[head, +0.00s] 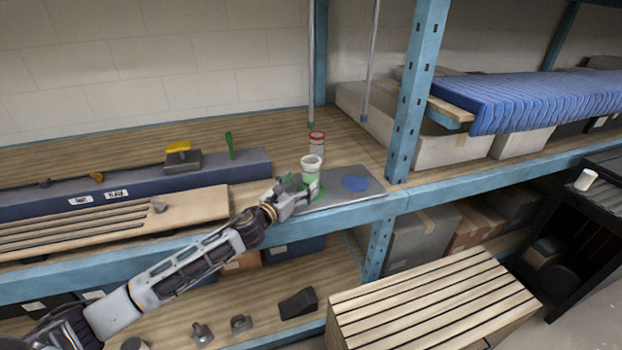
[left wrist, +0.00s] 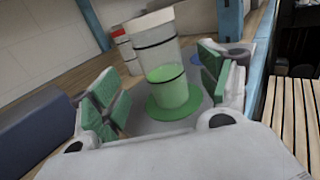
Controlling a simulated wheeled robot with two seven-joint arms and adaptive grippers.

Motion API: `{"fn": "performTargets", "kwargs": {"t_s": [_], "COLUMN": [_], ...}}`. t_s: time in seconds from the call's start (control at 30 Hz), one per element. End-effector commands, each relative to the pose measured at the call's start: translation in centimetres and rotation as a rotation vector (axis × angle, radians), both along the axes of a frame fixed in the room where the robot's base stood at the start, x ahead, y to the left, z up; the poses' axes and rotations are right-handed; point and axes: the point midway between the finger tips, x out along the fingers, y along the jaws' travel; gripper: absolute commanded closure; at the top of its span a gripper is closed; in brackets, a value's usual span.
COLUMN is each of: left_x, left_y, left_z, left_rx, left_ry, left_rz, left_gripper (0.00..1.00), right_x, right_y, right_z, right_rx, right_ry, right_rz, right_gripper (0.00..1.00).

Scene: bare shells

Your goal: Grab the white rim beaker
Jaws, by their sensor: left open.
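The white rim beaker (head: 312,163) stands on a grey mat (head: 340,190) on the wooden shelf. In the left wrist view the beaker (left wrist: 160,60) is clear, with black bands and green in its lower part, and it stands on a green disc (left wrist: 172,112). My left gripper (head: 300,190) is at the beaker. In the left wrist view its green-padded fingers (left wrist: 160,95) are apart, one on each side of the beaker, with visible gaps. A red rim beaker (head: 317,147) stands just behind; it also shows in the left wrist view (left wrist: 122,40). My right gripper is not in view.
A blue disc (head: 355,183) lies bare on the mat to the right. A blue shelf post (head: 415,90) rises further right. A dark blue block (head: 90,192) and a slotted wooden board (head: 120,217) lie to the left. A slatted crate (head: 430,305) stands in front below.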

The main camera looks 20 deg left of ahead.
Motion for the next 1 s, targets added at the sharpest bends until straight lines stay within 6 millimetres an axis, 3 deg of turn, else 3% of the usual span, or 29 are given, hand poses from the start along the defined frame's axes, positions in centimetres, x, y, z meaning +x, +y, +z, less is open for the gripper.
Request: {"fn": "performTargets", "kwargs": {"t_s": [0.2,0.5,0.77,1.0], "left_x": [1.1,1.3,1.6,3.2], "left_y": [-0.4,-0.4,-0.5,-1.1], "left_z": [0.1,0.0,0.0,0.0], "left_rx": [0.0,0.001,0.0,-0.001], "left_ry": [-0.002,0.0,0.0,-0.001], "left_rz": [0.0,0.0,0.0,0.0], "left_gripper": [0.23,0.23,0.23,0.23], "right_x": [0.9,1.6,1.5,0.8], "right_y": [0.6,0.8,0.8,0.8], "right_z": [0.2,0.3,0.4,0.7], "right_rx": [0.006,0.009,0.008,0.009], "right_ry": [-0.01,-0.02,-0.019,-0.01], "right_rz": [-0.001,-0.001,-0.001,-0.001], "right_gripper": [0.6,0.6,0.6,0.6]}}
